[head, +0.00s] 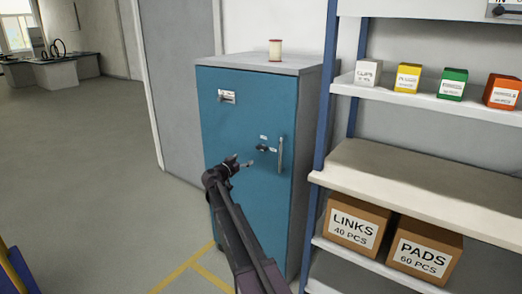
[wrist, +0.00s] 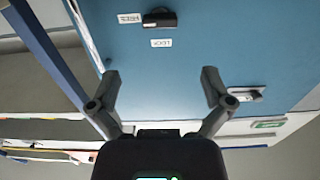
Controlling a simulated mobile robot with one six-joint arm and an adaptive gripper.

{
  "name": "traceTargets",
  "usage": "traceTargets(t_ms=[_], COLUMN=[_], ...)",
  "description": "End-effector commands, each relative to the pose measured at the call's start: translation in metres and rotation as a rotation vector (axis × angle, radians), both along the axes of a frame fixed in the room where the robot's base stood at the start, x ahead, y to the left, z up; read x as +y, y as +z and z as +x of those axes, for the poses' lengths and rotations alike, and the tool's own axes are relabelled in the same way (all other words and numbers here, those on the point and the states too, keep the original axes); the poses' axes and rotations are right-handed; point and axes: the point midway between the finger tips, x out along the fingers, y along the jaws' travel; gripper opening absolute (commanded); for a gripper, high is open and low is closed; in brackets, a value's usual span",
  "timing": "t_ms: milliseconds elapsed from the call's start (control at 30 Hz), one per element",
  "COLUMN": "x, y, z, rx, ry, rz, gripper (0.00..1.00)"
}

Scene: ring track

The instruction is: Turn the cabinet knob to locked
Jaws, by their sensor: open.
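The blue cabinet (head: 230,125) stands against the wall in the head view. Its dark knob (head: 263,148) is on the door, left of a vertical handle (head: 281,154). In the wrist view the knob (wrist: 160,17) is at the top, its bar lying about level. A FREE label (wrist: 130,18) is beside it on the left, and an upside-down LOCK label (wrist: 161,43) is below it. The bar lies in line with the FREE label. My gripper (head: 242,163) is open and empty in front of the door, apart from the knob; its spread fingers (wrist: 160,80) show in the wrist view.
A metal fitting (head: 227,97) is at the door's upper left. A shelf unit (head: 350,165) with small boxes and two cartons stands close on the right. Open floor (head: 80,180) lies to the left.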

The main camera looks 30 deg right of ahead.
Motion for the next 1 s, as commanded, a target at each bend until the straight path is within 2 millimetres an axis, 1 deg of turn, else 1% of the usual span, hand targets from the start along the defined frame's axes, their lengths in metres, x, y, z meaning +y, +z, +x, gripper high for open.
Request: traceTargets(t_ms=[167, 700, 800, 1000], x=[-0.019, -0.089, -0.098, -0.108], y=[0.0, 0.0, 0.0, 0.0], z=[0.012, 0.05, 0.056, 0.06], rx=[0.0, 0.0, 0.0, 0.0], ry=[-0.001, -0.001, 0.0, 0.0], rz=[0.0, 0.0, 0.0, 0.0], gripper=[1.0, 1.0, 1.0, 1.0])
